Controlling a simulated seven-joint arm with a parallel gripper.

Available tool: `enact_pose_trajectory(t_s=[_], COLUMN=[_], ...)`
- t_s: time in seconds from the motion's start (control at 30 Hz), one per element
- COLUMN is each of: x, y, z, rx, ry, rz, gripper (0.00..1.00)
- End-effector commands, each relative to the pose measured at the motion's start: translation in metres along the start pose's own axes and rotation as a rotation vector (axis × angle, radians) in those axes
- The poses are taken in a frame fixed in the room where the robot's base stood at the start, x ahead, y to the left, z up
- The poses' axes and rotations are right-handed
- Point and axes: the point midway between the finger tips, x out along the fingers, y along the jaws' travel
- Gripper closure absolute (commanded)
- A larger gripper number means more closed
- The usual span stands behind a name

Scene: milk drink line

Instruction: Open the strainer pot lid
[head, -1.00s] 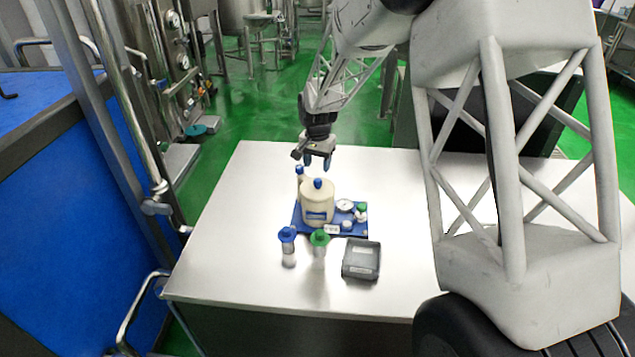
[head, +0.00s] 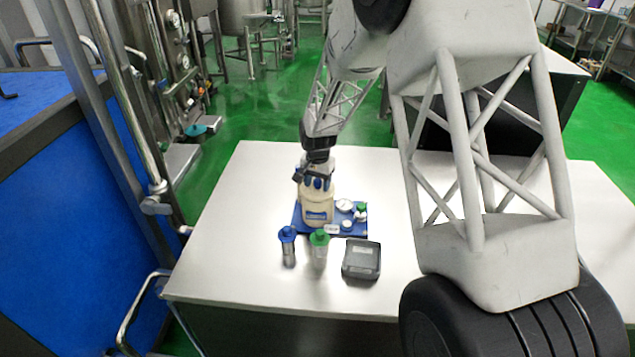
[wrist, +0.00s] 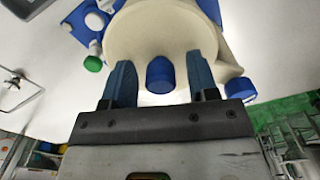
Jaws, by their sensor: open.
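The cream strainer pot (head: 317,208) stands upright on a blue base in the middle of the steel table. Its cream lid (wrist: 135,45) fills the top centre of the wrist view. The blue knob (wrist: 160,75) on the lid lies between my two blue fingers. My gripper (head: 317,183) is open at the top of the pot; it also shows in the wrist view (wrist: 161,83), with space on both sides of the knob. My gripper hides much of the lid in the head view, and I cannot see the seam between lid and pot.
A blue-capped vial (head: 288,240), a green-capped vial (head: 319,243) and a dark grey device (head: 361,258) stand in front. The table's left side is clear.

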Motion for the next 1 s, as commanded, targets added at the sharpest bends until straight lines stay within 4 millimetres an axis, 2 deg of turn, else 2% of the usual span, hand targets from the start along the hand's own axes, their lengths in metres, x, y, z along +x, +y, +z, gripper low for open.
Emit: enact_pose_trajectory(t_s=[0.17,0.53,1.0], x=[-0.0003,-0.0004,-0.0013], y=[0.0,0.0,-0.0022], z=[-0.0001,0.0,0.0039], rx=[0.0,0.0,0.046], ry=[0.0,0.0,0.001], rz=[0.0,0.0,-0.001], gripper=[0.46,1.0,1.0])
